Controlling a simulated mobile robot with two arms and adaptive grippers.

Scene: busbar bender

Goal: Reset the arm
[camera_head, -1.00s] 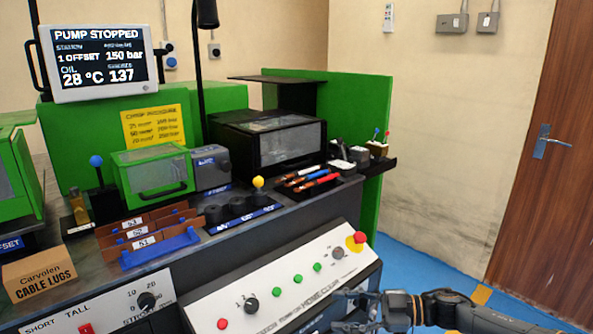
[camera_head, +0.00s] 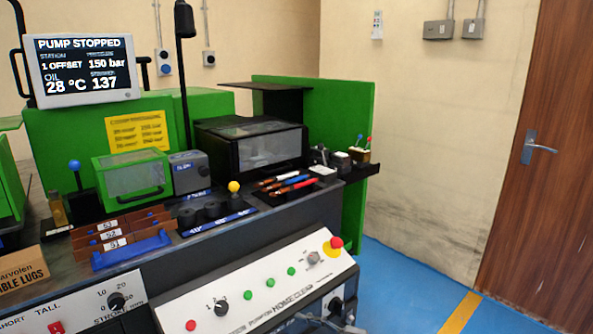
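A small grey piece at the bottom edge, below the control panel (camera_head: 262,290), looks like part of my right gripper (camera_head: 335,325). Most of it is cut off by the frame, so its fingers cannot be made out. I see nothing held in the visible part. My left gripper is out of view.
A red emergency button (camera_head: 337,242) tops the panel. The blue floor (camera_head: 400,285) at right is clear, before a door (camera_head: 545,170).

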